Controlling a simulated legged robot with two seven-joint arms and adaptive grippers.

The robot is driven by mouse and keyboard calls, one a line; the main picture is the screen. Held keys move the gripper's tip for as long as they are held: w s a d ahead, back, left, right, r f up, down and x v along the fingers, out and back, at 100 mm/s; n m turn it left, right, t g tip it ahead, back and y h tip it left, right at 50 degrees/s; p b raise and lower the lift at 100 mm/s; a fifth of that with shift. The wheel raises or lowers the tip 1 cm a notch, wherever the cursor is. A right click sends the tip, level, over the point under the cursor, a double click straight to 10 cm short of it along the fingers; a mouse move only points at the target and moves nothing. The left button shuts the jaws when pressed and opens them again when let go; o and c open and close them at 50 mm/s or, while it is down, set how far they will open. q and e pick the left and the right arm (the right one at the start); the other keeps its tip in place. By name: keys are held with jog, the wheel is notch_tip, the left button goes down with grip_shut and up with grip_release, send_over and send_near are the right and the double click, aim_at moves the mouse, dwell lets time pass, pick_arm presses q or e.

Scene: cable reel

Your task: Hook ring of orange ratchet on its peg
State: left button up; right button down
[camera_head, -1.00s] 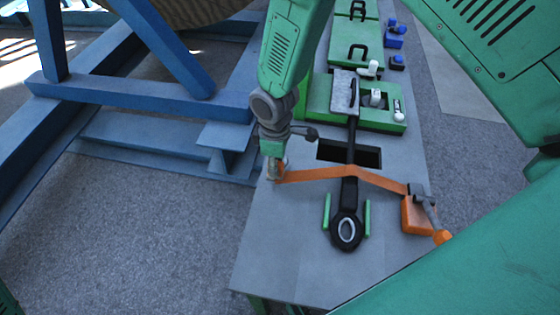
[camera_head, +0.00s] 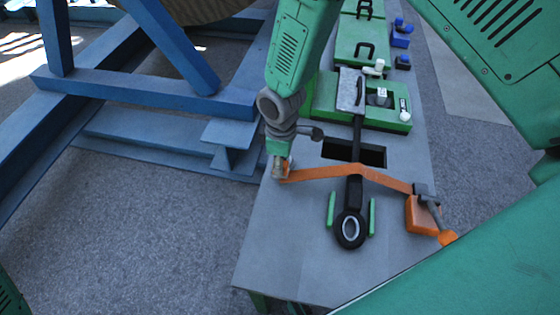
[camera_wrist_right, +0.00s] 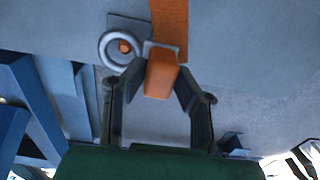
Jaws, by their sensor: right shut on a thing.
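My right gripper (camera_head: 279,172) is at the left edge of the grey table, shut on the end of the orange strap. In the right wrist view its two dark fingers (camera_wrist_right: 157,98) flank the strap's orange end piece (camera_wrist_right: 161,77). I cannot tell how far down the peg the ring sits. The orange strap (camera_head: 330,171) runs across the black bar to the orange ratchet (camera_head: 421,214) at the table's right edge. My left gripper is not in view.
The black tool with a round end (camera_head: 351,229) lies between two green guides (camera_head: 331,209). A dark slot (camera_head: 372,157) is behind the strap. Green cases (camera_head: 361,40) stand at the back. A blue frame (camera_head: 150,92) is on the left. The table's front is clear.

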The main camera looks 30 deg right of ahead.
jog(key=shift+d+f, duration=0.25)
jog(key=shift+d, duration=0.3)
jog(key=shift+s+d+f, duration=0.1)
jog(key=shift+d+f, duration=0.15)
jog(key=shift+d, duration=0.3)
jog(key=shift+a, duration=0.85)
jog(key=shift+d+f+b, duration=0.1)
jog(key=shift+d+b, duration=0.2)
jog(key=shift+d, duration=0.05)
jog(key=shift+d+f, duration=0.1)
jog(key=shift+a+f, duration=0.2)
jog(key=shift+a, duration=0.15)
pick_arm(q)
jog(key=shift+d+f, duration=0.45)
pick_arm(e)
jog(key=shift+a+f, duration=0.1)
jog(key=shift+f, duration=0.05)
pick_arm(q)
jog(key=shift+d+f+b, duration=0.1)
jog(key=shift+b, duration=0.25)
pick_arm(e)
jog(key=shift+f, duration=0.15)
